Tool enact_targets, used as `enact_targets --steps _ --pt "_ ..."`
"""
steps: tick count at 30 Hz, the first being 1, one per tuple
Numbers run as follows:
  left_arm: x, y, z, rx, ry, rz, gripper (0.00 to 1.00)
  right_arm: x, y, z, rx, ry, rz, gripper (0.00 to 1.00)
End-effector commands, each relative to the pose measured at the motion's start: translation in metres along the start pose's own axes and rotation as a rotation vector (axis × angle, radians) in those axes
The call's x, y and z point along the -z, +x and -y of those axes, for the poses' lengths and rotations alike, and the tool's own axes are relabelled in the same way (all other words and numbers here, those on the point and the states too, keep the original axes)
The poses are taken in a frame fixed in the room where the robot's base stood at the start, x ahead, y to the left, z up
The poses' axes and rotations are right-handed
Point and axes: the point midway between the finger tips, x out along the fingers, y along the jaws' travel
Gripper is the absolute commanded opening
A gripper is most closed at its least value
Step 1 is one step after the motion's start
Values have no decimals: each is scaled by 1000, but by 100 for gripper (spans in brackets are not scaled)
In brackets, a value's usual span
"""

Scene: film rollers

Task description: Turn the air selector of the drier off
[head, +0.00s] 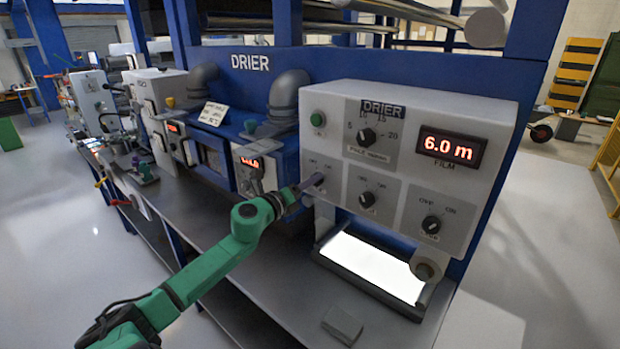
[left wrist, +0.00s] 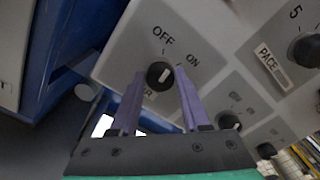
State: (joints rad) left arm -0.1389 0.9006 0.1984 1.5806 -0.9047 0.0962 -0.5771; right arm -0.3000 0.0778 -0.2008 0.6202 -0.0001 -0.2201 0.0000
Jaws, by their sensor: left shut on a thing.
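The drier's grey control panel (head: 400,130) stands at the right in the head view. It has three lower OFF/ON selectors: a left one at my gripper, a middle one (head: 367,199) and a right one (head: 431,224). My left gripper (head: 312,183) is at the left selector and largely covers it. In the left wrist view, its two purple fingers are shut on the round black selector knob (left wrist: 159,75), one on each side. OFF and ON are printed above that knob; its white mark tilts up and right.
A small grey block (head: 342,325) lies on the bench (head: 270,290) in front.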

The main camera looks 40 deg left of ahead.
Motion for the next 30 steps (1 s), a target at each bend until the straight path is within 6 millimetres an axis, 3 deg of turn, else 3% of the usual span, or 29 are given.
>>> enact_targets --steps 15,30 --pt "0 0 0 0 -381 -2 0 2 -23 -1 -1 0 0 50" --pt "2 0 -2 -1 -465 -2 0 2 -27 -3 -4 0 0 50"
